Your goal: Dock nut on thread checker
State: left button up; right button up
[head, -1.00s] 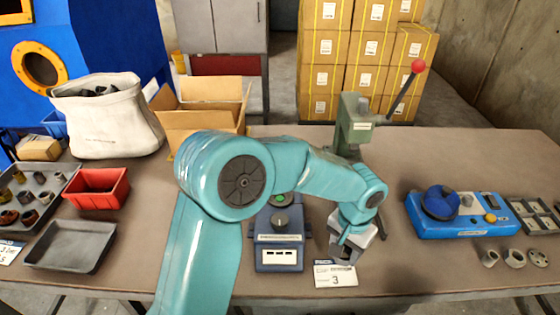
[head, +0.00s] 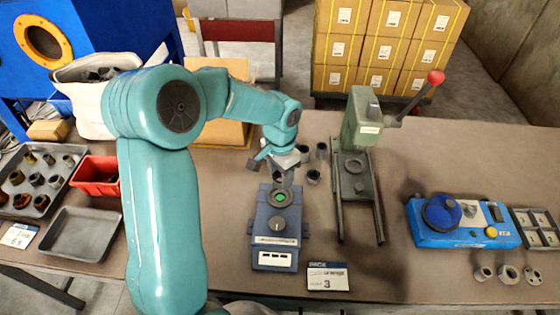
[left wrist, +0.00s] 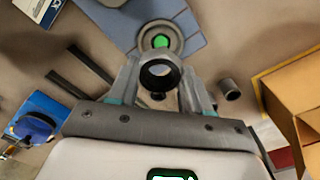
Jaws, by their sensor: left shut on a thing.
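The thread checker (head: 277,240) is a blue-grey box on the table, with a grey knob, a small display and a green-lit round seat at its back end. My left gripper (head: 283,172) is above that back end. In the left wrist view, my left gripper (left wrist: 162,82) is shut on a dark metal nut (left wrist: 160,68), seen as a ring between the fingers. In that view the checker's round seat (left wrist: 160,40) with its green centre lies just beyond the nut. I cannot tell whether nut and seat touch. My right gripper is not in view.
Several loose nuts (head: 313,177) stand right of the gripper, beside a green press (head: 362,125) with a red-knobbed lever. A card (head: 328,276) lies in front. A blue device (head: 462,222) is at right; a parts tray (head: 38,180) and red bin (head: 96,176) are at left.

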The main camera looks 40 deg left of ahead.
pick_arm(q)
jog(key=f, duration=0.1)
jog(key=b, duration=0.5)
send_over(280, 198)
notch_tip(280, 198, down, 5)
jog(key=shift+p, duration=0.3)
dwell(0.8)
jog(key=shift+f+b, duration=0.65)
jog(key=shift+b, duration=0.05)
jog(key=o, duration=0.9)
jog(key=shift+r, duration=0.1)
